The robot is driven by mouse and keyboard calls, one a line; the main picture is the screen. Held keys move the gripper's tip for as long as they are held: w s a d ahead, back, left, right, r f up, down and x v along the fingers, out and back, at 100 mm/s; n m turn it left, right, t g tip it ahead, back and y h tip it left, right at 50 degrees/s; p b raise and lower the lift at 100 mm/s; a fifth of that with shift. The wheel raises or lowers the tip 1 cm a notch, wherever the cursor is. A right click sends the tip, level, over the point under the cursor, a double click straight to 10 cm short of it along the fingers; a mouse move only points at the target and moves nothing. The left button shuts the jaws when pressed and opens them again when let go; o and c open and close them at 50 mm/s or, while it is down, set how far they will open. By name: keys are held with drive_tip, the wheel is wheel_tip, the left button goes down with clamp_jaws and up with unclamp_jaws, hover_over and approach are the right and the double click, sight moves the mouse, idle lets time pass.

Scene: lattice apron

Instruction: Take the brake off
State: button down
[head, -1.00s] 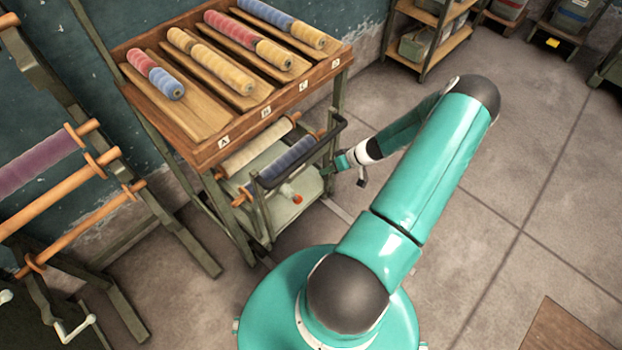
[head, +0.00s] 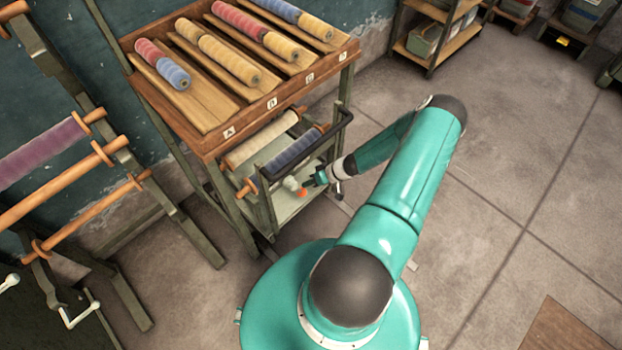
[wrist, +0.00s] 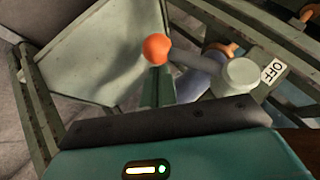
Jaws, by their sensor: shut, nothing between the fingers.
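The brake lever is a grey rod (wrist: 195,61) with an orange ball knob (wrist: 157,48) at one end and a round pale hub (wrist: 240,74) at the other. A white OFF label (wrist: 274,70) lies beside the hub, on the side opposite the knob. In the head view the orange knob (head: 302,192) shows low on the green cart (head: 262,212). My gripper (head: 310,180) is shut and empty, close beside the knob. In the wrist view its fingertips (wrist: 158,82) lie just below the knob; I cannot tell whether they touch it.
The cart carries yarn rolls (head: 292,155) and a dark handle rail (head: 347,125). A wooden rack with spools (head: 215,142) stands above and behind it. A frame with orange rollers (head: 62,195) is at the left. The floor (head: 510,190) at the right is open.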

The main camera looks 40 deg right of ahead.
sight(304, 191)
drive_tip(key=shift+f, duration=0.1)
idle(0.3)
drive_tip(key=shift+a+f+y, duration=0.15)
drive_tip(key=shift+a+y, duration=0.05)
drive_tip(key=shift+y, duration=0.1)
drive_tip(key=shift+a+f+m+y, duration=0.4)
drive_tip(key=shift+a+f+y, duration=0.1)
drive_tip(key=shift+y, duration=0.3)
drive_tip(key=shift+a+f+m+t+y, duration=0.4)
drive_tip(key=shift+a+f+y, duration=0.1)
drive_tip(key=shift+a+y, duration=0.35)
drive_tip(key=shift+a+f, duration=0.2)
drive_tip(key=shift+a, duration=0.45)
drive_tip(key=shift+a+f, duration=0.2)
drive_tip(key=shift+a, duration=0.55)
